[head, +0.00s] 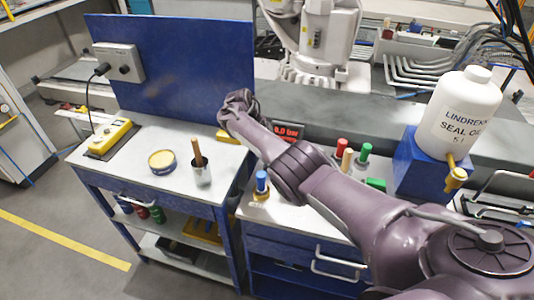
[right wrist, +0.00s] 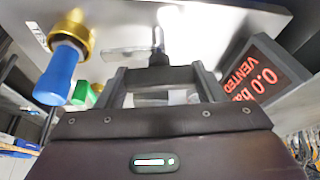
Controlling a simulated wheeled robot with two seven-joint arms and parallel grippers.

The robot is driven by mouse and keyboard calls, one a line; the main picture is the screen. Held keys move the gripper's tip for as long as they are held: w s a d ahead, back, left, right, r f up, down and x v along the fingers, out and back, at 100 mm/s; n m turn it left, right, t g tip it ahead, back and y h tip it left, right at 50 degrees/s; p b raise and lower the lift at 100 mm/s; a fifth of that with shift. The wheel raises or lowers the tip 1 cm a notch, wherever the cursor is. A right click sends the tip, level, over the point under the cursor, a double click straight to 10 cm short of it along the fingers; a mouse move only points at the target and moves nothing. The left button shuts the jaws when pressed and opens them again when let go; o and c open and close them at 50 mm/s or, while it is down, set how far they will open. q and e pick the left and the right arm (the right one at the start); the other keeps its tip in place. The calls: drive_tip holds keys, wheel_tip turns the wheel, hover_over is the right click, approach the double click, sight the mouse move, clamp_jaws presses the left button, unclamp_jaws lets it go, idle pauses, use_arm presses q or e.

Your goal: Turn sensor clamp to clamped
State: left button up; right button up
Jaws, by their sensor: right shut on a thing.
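In the right wrist view my right gripper (right wrist: 163,84) has its two fingers closed about the sensor clamp's dark handle (right wrist: 158,57), which is partly hidden by them. A thin metal rod runs up from the handle. I cannot tell the clamp's setting. In the head view the clamp cannot be made out, and my right arm crosses the bench with its far end in front of the blue panel (head: 170,62). My left gripper does not show.
A blue-capped brass fitting (right wrist: 60,72) is beside the gripper, and a tilted display (right wrist: 262,78) reading vented, 0.0 bar, stands on the other side. Red, tan and green-topped items (head: 364,150), a large white bottle (head: 462,112) and a metal cup (head: 201,173) stand around the arm.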

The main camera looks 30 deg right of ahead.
idle(0.4)
drive_tip(key=o, duration=1)
drive_tip(key=shift+r, duration=0.1)
drive_tip(key=b+v, duration=0.1)
drive_tip(key=v, duration=0.6)
drive_tip(key=shift+w+a+r, duration=0.1)
drive_tip(key=shift+a+r, duration=0.05)
drive_tip(key=shift+r, duration=0.2)
